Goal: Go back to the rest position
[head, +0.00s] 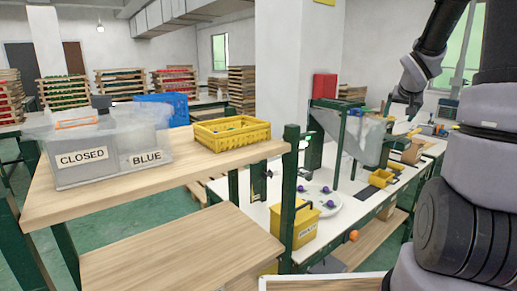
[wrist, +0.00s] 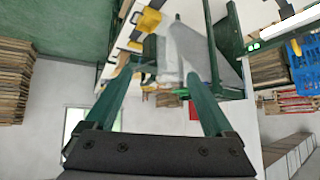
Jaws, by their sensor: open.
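My gripper (head: 400,108) hangs in the air at the upper right of the head view, in front of the far wall and above the white work table (head: 268,217). In the wrist view its two dark green fingers stand wide apart, with the gripper (wrist: 158,76) open and nothing between the fingertips. The grey sheeting and green posts seen between the fingers lie beyond them. The wrist view is tilted, with the room turned in the picture.
A wooden shelf (head: 110,196) at the left holds a grey bin (head: 110,175) labelled CLOSED and BLUE, and a yellow crate (head: 232,147).

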